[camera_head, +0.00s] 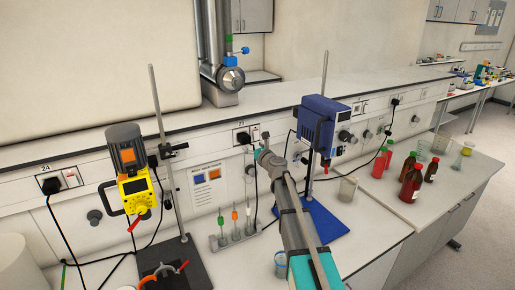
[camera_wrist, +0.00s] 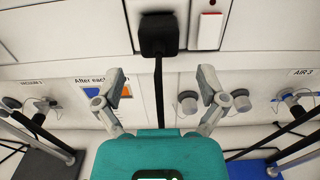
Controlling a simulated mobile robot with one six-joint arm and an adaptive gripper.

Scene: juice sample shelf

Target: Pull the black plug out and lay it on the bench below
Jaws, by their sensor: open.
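The black plug (camera_wrist: 158,36) sits in a wall socket straight ahead in the wrist view, with its black cord hanging down between my fingers. In the head view this plug (camera_head: 243,138) is in the middle socket, just left of my gripper (camera_head: 263,153). My gripper (camera_wrist: 162,78) is open and empty. Its fingertips are below the plug in the wrist view, one on each side of the cord, and do not touch the plug. The bench (camera_head: 375,232) below is white; part of it is hidden by my arm.
A yellow stirrer (camera_head: 134,187) on a stand is to the left, a blue stirrer (camera_head: 318,124) on a blue-based stand to the right. A rack (camera_head: 232,240) with small tubes stands below the socket. Other black plugs (camera_head: 50,185) are in neighbouring sockets. Red bottles (camera_head: 411,184) stand farther right.

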